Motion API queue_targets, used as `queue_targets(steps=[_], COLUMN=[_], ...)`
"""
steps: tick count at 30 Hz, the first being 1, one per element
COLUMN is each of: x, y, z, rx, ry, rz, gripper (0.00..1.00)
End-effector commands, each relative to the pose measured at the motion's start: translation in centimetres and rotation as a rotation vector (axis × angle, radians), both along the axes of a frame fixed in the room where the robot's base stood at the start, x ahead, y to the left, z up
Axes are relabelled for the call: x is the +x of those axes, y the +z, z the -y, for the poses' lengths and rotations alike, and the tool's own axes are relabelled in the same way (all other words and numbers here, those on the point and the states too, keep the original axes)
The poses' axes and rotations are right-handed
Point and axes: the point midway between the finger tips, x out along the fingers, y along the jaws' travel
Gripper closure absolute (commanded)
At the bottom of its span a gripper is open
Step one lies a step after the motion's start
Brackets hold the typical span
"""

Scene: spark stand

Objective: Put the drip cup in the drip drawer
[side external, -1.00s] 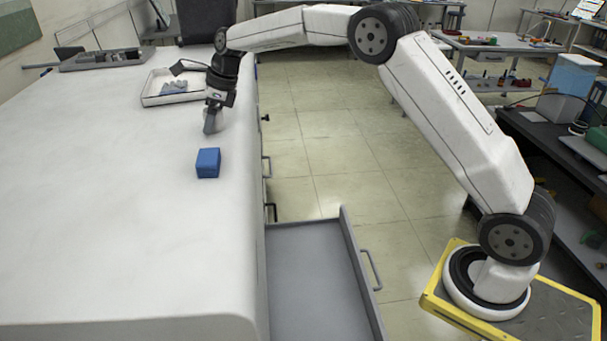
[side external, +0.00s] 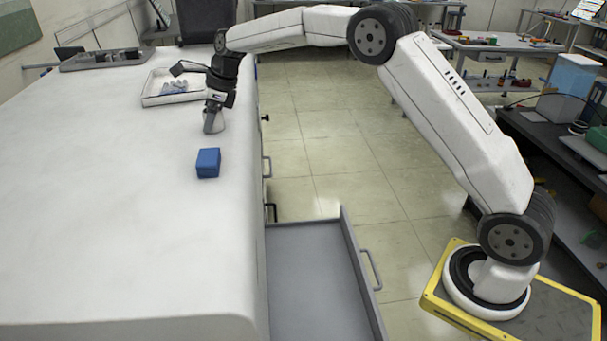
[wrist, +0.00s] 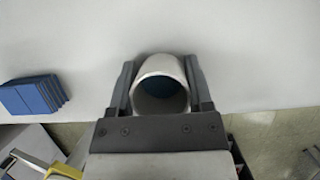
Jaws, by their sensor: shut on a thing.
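The drip cup (wrist: 161,72) is a pale, open-topped cup with a dark bluish inside. In the wrist view it sits between both fingers of my gripper (wrist: 160,88), which touch its sides. In the side view my gripper (side external: 214,110) points down at the white bench top, around the cup (side external: 214,123), which is partly hidden by the fingers. The cup looks upright and on or very near the bench; I cannot tell if it touches. The drip drawer (side external: 310,275) is grey, pulled out from the bench side at the front, and its visible floor is empty.
A blue block (side external: 208,162) stands on the bench (side external: 110,220) in front of the cup; it also shows in the wrist view (wrist: 33,95). A white tray (side external: 175,98) with small items lies behind my gripper. The bench's front left is clear.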

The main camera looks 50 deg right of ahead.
Motion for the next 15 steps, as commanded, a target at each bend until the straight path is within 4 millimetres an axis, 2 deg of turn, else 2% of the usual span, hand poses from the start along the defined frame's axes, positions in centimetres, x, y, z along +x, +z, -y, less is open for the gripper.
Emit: queue_targets(steps=[8,15], x=[0.0,0.1], y=[0.5,2.5], z=[0.0,0.0], rx=[0.0,0.0], ry=[0.0,0.0], rz=[0.001,0.003], gripper=[1.0,1.0])
